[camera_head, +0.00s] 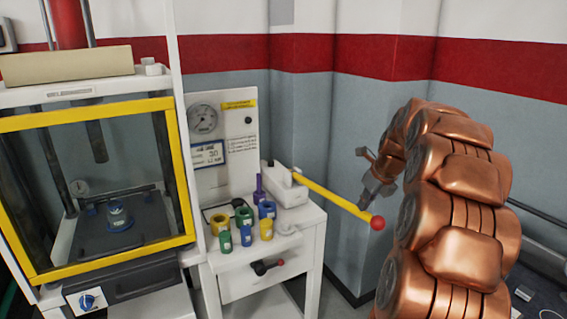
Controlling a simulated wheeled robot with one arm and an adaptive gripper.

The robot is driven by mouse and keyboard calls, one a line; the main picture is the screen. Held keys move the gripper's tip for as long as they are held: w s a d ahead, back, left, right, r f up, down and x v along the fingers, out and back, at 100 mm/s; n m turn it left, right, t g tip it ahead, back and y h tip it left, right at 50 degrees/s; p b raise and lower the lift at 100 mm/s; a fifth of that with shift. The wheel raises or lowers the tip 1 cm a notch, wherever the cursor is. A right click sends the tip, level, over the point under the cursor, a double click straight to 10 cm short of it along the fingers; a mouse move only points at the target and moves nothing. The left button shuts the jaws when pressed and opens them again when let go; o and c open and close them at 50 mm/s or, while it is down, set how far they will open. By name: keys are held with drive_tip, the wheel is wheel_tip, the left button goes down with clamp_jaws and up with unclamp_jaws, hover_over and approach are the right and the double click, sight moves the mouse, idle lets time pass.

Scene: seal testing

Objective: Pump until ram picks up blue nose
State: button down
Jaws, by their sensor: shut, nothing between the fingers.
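The pump's yellow lever (330,194) slopes down to the right from a white pump body (285,187) and ends in a red knob (377,223). My gripper (365,202) is shut and empty, pointing down close to the lever's knob end; I cannot tell whether it touches the lever. The dark ram (96,141) hangs inside the press behind its yellow-framed guard. A small blue piece with a pale top, seemingly the blue nose (119,217), stands on the press bed (150,235). A clear gap shows between the ram and the piece.
A white cabinet (308,214) carries several coloured cylinders, including a yellow ring (219,224), and a panel with a round gauge (202,119). My copper arm fills the right. The wall stands close behind.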

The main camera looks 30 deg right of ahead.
wheel_tip(320, 180, down, 11)
drive_tip(key=b, duration=0.2)
drive_tip(key=shift+s+f, duration=0.15)
drive_tip(key=shift+s, duration=0.05)
idle(3.9)
drive_tip(key=r+p, duration=0.2)
drive_tip(key=r, duration=0.2)
drive_tip(key=r+p, duration=0.3)
drive_tip(key=r, duration=0.2)
drive_tip(key=r+p, duration=0.3)
drive_tip(key=r, duration=0.1)
drive_tip(key=shift+w+r, duration=0.3)
drive_tip(key=shift+r, duration=0.05)
drive_tip(key=shift+f, duration=0.1)
